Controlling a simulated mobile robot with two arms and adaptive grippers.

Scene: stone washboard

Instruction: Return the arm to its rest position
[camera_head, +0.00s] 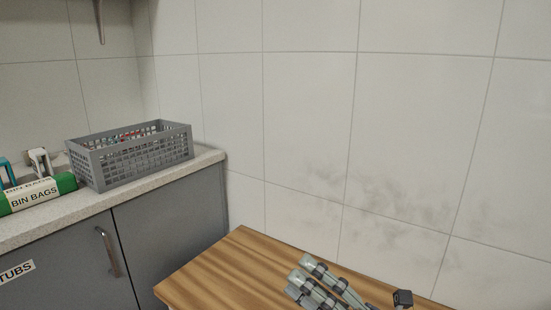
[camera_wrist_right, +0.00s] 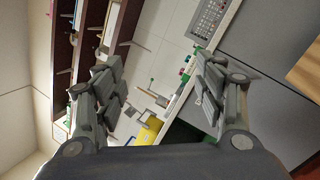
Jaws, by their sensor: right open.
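My right gripper (camera_head: 316,281) shows at the bottom of the head view, in front of the wooden tabletop (camera_head: 228,268). Its grey fingers point up and to the left, and the rest of my arm is cut off by the lower edge. In the right wrist view the gripper (camera_wrist_right: 158,84) is open, with the two fingers well apart and nothing between the pads. My left arm and gripper do not show in either view.
A grey basket (camera_head: 140,160) and green bin bags roll (camera_head: 38,193) sit on the speckled counter (camera_head: 90,212), above grey cabinets (camera_head: 170,238). A tiled wall (camera_head: 400,120) stands behind. The wrist view shows brown shelving (camera_wrist_right: 88,45) and a yellow item (camera_wrist_right: 150,128).

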